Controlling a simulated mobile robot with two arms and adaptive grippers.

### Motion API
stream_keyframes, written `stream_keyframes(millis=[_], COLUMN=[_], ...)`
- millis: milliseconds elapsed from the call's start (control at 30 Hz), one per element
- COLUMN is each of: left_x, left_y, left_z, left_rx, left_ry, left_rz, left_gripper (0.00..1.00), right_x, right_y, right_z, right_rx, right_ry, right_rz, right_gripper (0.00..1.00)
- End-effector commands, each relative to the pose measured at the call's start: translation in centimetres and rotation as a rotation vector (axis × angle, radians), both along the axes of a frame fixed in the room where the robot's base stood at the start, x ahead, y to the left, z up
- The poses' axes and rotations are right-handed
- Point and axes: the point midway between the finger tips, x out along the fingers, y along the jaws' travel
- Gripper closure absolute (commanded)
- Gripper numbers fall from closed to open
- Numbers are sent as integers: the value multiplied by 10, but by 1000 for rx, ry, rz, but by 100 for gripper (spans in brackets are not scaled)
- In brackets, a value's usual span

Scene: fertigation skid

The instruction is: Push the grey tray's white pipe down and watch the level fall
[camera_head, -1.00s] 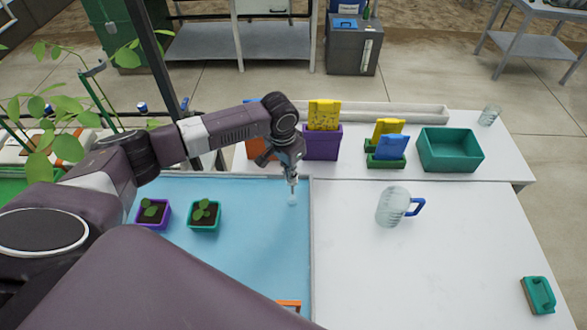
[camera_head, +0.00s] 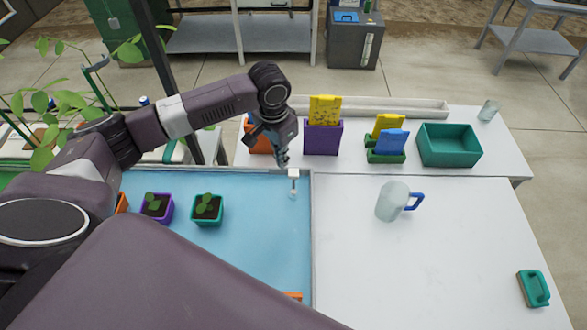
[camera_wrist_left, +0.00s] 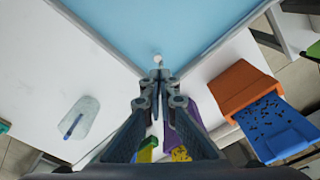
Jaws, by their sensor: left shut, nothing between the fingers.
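The grey tray (camera_head: 312,245) holds blue water and fills the left half of the table. Its white pipe (camera_head: 293,174) stands near the tray's far right corner, its white top showing above a thin stem. My left gripper (camera_head: 284,161) is shut and empty, just behind and above the pipe top, and looks apart from it. In the left wrist view the closed fingertips (camera_wrist_left: 158,74) point at the tray corner, with the small white pipe (camera_wrist_left: 157,58) just beyond them. I cannot tell whether the water level has changed. My right gripper is not in view.
Two potted seedlings, purple (camera_head: 157,208) and teal (camera_head: 207,209), stand in the tray. A jug (camera_head: 391,201) with a blue handle, a green bin (camera_head: 449,146) and a green brush (camera_head: 534,289) are on the right. Colored holders, including a purple one (camera_head: 322,139), line the back.

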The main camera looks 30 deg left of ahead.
Motion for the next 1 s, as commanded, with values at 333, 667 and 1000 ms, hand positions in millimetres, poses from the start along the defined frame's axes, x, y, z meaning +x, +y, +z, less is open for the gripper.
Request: stream_keyframes(millis=[333,667,1000], left_x=[-5,-5,-5], left_y=[1,1,1], left_z=[33,33,32], left_rx=[1,1,2], left_ry=[2,2,3], left_rz=[1,1,1], left_gripper=[100,100,100], right_x=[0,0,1], right_y=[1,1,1], right_z=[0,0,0], right_rx=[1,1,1], right_ry=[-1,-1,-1], right_rz=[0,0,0], right_gripper=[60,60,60])
